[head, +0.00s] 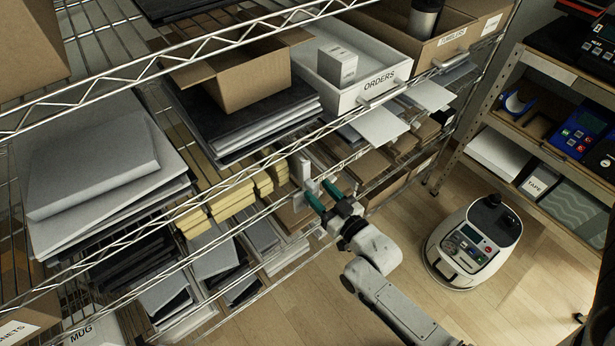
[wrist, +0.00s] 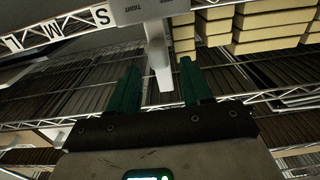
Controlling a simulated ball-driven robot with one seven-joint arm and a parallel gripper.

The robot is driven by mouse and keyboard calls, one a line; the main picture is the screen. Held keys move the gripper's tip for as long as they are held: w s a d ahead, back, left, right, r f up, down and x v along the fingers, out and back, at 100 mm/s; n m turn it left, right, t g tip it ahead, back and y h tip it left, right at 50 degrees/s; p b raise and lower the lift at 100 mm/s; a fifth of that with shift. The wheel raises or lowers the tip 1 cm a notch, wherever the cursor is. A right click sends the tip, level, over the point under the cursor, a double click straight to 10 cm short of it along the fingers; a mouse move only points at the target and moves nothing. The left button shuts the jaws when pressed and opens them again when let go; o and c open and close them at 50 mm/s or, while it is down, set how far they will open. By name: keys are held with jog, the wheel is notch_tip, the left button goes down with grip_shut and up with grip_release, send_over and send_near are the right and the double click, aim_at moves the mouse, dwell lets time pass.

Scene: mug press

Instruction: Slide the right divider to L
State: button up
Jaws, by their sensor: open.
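My gripper (head: 324,193) is at the shelf front in the head view, its two green fingers pointing at the shelf. The wrist view shows the fingers apart, with the pale stem of a divider (wrist: 157,50) in the gap between them (wrist: 159,72); I cannot tell whether they touch it. The divider hangs from a grey plate with upside-down lettering. A pale upright piece (head: 301,168) by the fingertips in the head view seems to be this divider.
Yellow stacks (head: 228,198) lie left of my gripper on the same shelf; they also show at the upper right of the wrist view (wrist: 262,28). Wire shelf rails run close above and below. A white ORDERS bin (head: 365,85) sits on the shelf above. A wheeled machine (head: 472,243) stands on the floor.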

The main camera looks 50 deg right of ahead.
aim_at(307, 180)
jog(key=x, duration=0.5)
jog(key=shift+w+p, duration=0.3)
jog(key=shift+w, duration=0.1)
grip_shut()
